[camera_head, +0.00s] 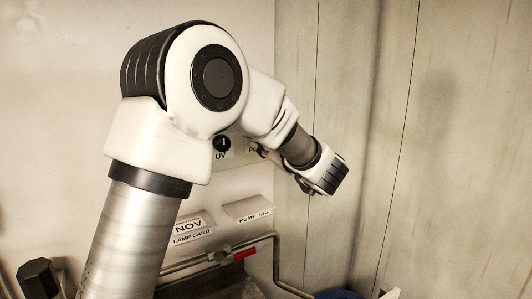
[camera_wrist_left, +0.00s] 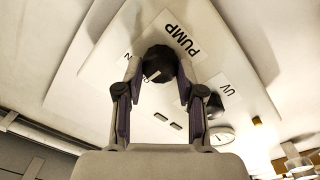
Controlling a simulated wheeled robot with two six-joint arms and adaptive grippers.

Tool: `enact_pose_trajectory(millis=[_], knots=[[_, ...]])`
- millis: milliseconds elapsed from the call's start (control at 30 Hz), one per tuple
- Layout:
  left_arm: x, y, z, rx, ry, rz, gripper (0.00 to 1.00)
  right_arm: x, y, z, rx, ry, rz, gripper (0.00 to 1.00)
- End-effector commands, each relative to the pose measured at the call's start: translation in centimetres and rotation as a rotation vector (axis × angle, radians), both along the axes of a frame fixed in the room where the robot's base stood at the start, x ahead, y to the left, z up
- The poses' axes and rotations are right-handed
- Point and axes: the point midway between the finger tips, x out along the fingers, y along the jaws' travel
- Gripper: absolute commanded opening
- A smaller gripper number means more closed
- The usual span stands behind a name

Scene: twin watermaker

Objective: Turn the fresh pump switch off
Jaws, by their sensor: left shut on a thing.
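The pump switch (camera_wrist_left: 160,63) is a round black knob with a pale pointer mark on a white panel (camera_wrist_left: 105,60), beside the word PUMP in the left wrist view. An N shows on its other side. My left gripper (camera_wrist_left: 158,72) is shut on this knob, a finger on each side. In the head view my left arm reaches over to the panel, and its links hide the knob. My right gripper is in neither view.
A second black knob labelled UV (camera_head: 222,143) sits left of my wrist. Below are a lamp card (camera_head: 190,227) and a pump tag (camera_head: 250,211). A pipe with a red valve handle (camera_head: 245,254) runs beneath. A round gauge (camera_wrist_left: 222,137) shows in the wrist view.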

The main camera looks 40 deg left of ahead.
Motion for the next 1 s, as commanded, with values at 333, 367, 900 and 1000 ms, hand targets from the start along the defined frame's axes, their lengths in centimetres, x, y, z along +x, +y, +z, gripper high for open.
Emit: enact_pose_trajectory(millis=[333, 367, 900, 1000], knots=[[0.08, 0.01, 0.28, -0.016, -0.068, -0.003, 0.03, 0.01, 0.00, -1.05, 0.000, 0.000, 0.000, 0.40], [0.08, 0.01, 0.29, -0.016, -0.069, -0.003, 0.03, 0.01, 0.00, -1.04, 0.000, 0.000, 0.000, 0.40], [0.06, 0.01, 0.22, -0.017, -0.066, -0.001, 0.63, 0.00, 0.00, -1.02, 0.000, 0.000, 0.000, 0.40], [0.04, -0.02, 0.17, -0.016, -0.065, -0.001, 0.63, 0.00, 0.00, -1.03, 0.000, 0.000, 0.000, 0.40]])
